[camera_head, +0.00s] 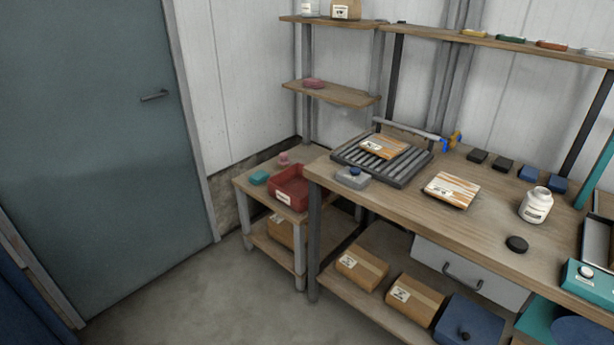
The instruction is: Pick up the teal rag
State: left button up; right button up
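A small teal folded item (259,178), which looks like the teal rag, lies on the top of the low side table (240,186) at its left end. It sits left of a red bin and appears clear of it. Neither of my grippers shows in the head view.
The red bin (291,187) and a small pink object (284,159) share the side table. The long workbench (400,208) stands to the right, with a roller rack (388,157), sample boards, a white jar (536,205) and a black lid (517,244). Floor (205,290) before the side table is clear.

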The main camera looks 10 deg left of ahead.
aim_at(256, 178)
jog(key=i+j+z, duration=0.15)
jog(key=z, duration=0.2)
jog(key=i+j+z, duration=0.1)
jog(key=j+z, duration=0.55)
jog(key=i+j, duration=0.05)
